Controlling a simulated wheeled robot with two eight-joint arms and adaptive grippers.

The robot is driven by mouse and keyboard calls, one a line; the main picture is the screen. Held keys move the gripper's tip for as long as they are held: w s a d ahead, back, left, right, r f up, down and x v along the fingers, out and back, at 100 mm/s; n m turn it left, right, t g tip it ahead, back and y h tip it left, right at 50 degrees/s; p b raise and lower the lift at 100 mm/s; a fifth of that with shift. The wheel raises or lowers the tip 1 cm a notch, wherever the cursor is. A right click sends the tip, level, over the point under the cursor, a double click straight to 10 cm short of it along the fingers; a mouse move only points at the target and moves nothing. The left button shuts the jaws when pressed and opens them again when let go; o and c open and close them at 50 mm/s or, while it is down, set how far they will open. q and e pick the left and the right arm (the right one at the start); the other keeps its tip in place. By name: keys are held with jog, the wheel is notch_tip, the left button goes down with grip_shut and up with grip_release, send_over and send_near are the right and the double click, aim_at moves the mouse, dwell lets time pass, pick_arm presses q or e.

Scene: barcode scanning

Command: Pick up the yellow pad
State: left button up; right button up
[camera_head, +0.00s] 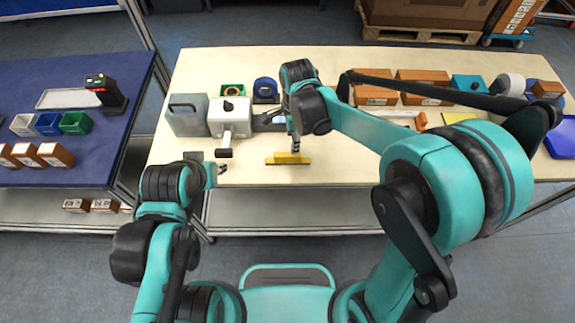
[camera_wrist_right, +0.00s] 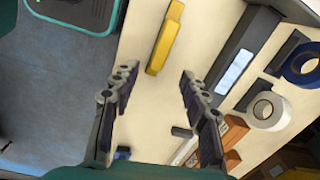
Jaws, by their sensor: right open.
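A long yellow block (camera_head: 288,158), which looks like the yellow pad, lies near the table's front edge. It also shows in the right wrist view (camera_wrist_right: 166,40), beyond my right fingertips and apart from them. My right gripper (camera_head: 294,143) is just above and behind the block in the head view. In the right wrist view its fingers (camera_wrist_right: 155,82) are spread with nothing between them. My left gripper (camera_head: 219,168) is at the front edge, left of the block; its fingers are too small to read. A flat yellow piece (camera_head: 460,118) lies farther right on the table.
Brown boxes (camera_head: 375,94) and a white roll (camera_head: 510,85) stand at the back right. A blue table (camera_head: 60,120) with a scanner (camera_head: 104,91) is at the left.

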aim_at(288, 154)
jog(key=shift+m+g, duration=0.3)
jog(key=shift+m, duration=0.6)
jog(key=f, duration=0.2)
jog(key=a+f+b, duration=0.1)
jog(key=f, duration=0.1)
jog(key=a+f, duration=0.1)
jog(key=f, duration=0.1)
jog(key=shift+w, duration=0.3)
jog(key=f+b, duration=0.1)
jog(key=f, duration=0.1)
jog(key=f+b, duration=0.1)
jog(key=f, duration=0.2)
jog(key=shift+w+d+f, duration=0.15)
jog(key=shift+d+f, duration=0.05)
jog(key=shift+f, duration=0.1)
jog(key=shift+r, duration=0.1)
jog(key=shift+c, duration=0.3)
grip_shut()
